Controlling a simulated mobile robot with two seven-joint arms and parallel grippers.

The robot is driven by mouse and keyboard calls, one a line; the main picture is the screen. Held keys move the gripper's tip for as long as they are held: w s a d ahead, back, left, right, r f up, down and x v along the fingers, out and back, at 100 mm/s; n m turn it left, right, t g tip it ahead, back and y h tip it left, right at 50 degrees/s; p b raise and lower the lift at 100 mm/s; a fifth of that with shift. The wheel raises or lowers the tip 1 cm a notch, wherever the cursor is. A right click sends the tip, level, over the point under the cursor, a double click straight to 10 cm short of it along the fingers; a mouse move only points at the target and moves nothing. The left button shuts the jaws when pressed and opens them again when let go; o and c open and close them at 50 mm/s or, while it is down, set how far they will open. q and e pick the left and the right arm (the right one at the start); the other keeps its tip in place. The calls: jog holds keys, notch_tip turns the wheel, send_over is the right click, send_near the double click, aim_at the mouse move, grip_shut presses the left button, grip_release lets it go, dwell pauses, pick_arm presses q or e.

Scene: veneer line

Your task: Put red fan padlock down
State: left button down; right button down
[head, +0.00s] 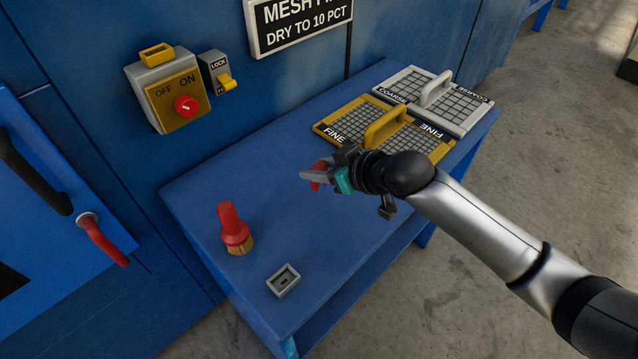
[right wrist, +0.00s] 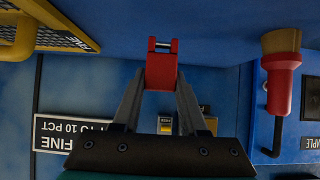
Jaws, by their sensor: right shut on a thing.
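The red fan padlock (right wrist: 162,70) is between the fingertips of my right gripper (right wrist: 160,88), with its metal shackle at the end away from the gripper. In the head view the padlock (head: 317,184) is mostly hidden by the right gripper (head: 316,175), which is over the blue table (head: 205,190). I cannot tell whether the padlock touches the tabletop. My left gripper is not in view.
A red-handled brush (head: 233,228) and a small grey holder (head: 284,280) are on the table's near left part. The yellow FINE screen (head: 335,127) and grey COARSE screen (head: 465,117) lie at the right. The yellow OFF/ON switch box (head: 172,92) and LOCK unit (head: 215,75) are on the wall.

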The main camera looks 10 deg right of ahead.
jog(key=shift+f+b, duration=0.5)
jog(key=shift+f, duration=1.5)
jog(key=shift+f, duration=0.2)
jog(key=shift+c, duration=2.2)
grip_release()
jog(key=shift+r, duration=0.25)
jog(key=p+v, duration=0.3)
jog(key=v, duration=0.9)
